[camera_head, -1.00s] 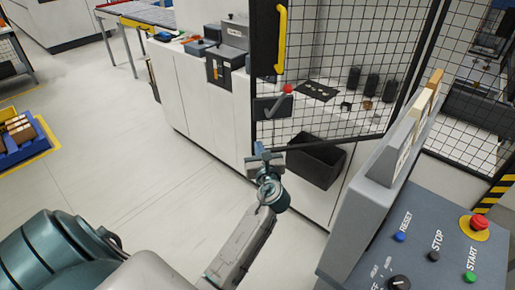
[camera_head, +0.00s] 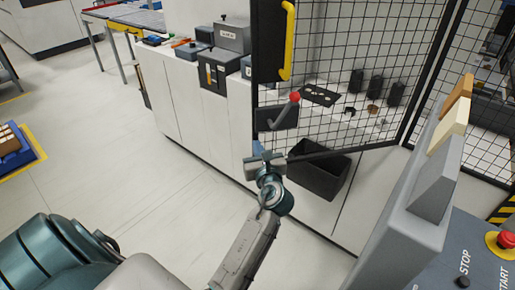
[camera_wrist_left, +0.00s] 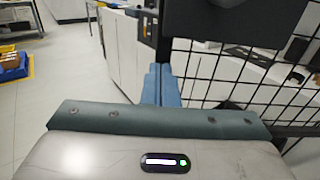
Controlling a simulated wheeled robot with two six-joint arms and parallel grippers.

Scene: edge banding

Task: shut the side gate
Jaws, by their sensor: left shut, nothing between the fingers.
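The side gate is a black-framed mesh panel (camera_head: 345,50) in the head view. Its free edge, at left, carries a yellow handle (camera_head: 288,40) and a dark latch plate with a red-knobbed lever (camera_head: 295,97). The gate stands at an angle to the mesh fence on the right and looks open. My left gripper (camera_head: 264,158) is shut and empty, just below the gate's lower left corner; contact cannot be told. In the left wrist view the closed blue fingers (camera_wrist_left: 160,85) show beside the gate's mesh (camera_wrist_left: 235,75). My right gripper is not in view.
A grey control console (camera_head: 470,262) with a red button stands at the lower right. Behind the gate are a white cabinet (camera_head: 205,125) and a black bin (camera_head: 318,172).

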